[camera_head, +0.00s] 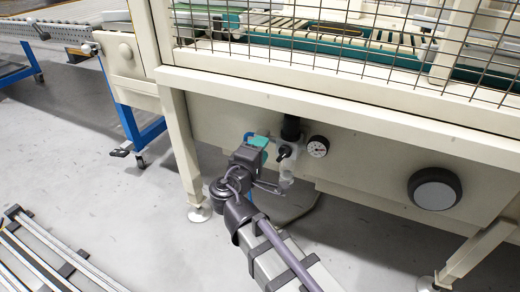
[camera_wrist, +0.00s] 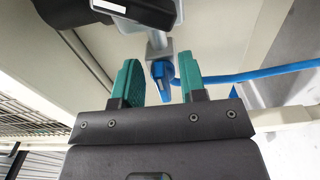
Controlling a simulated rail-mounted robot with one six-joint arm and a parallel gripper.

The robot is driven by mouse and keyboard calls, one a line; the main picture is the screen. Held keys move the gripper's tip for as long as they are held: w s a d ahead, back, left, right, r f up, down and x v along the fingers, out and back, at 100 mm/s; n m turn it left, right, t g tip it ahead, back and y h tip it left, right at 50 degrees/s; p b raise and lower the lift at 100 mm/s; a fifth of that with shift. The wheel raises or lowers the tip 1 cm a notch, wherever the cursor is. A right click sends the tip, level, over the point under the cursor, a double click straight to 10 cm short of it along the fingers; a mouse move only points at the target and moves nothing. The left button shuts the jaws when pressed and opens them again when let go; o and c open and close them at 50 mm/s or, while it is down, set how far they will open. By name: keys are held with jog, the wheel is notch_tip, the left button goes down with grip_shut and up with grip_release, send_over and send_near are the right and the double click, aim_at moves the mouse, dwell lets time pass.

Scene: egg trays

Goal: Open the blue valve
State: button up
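The blue valve (camera_wrist: 164,73) has a small blue handle on a grey fitting in the wrist view. It appears between the two green fingers of my gripper (camera_wrist: 157,66), with visible space on both sides. My gripper is open, with nothing held. Whether the handle lies level with the fingertips or beyond them, I cannot tell. In the head view, my gripper (camera_head: 257,141) is at the pneumatic unit below the machine frame; the arm and fingers hide most of the valve there.
A blue hose (camera_wrist: 262,75) runs right from the valve. A pressure gauge (camera_head: 318,147) and a black-topped regulator (camera_head: 291,128) sit close to my gripper.

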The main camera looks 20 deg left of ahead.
jog(key=s+a, duration=0.2)
jog(key=s, duration=0.8)
jog(key=shift+s, duration=0.35)
notch_tip(320, 180, down, 4)
jog(key=d+r+m+g+p, duration=0.1)
jog(key=d+m+g+p, duration=0.15)
jog(key=g, duration=0.25)
jog(key=d+r+m+g+p, duration=0.5)
jog(key=d+r+g+p, duration=0.4)
jog(key=p, duration=0.9)
jog(key=w+d+r+m+g+y+p, duration=0.1)
jog(key=d+r+m+p, duration=0.1)
jog(key=d+r+p, duration=0.5)
jog(key=d+r+m+g+y+p, duration=0.1)
jog(key=d+r+m+p, duration=0.2)
jog(key=d+r+p, duration=0.5)
jog(key=w+d+r+m+g+y+p, duration=0.1)
jog(key=d+r+m+p, duration=0.2)
jog(key=d+r+p, duration=0.5)
jog(key=shift+w+r+g+p, duration=0.2)
jog(key=shift+r+p, duration=1.65)
jog(key=shift+p, duration=0.65)
jog(key=shift+w+r+g+p, duration=0.1)
jog(key=shift+r+g+p, duration=0.1)
jog(key=shift+r+p, duration=2)
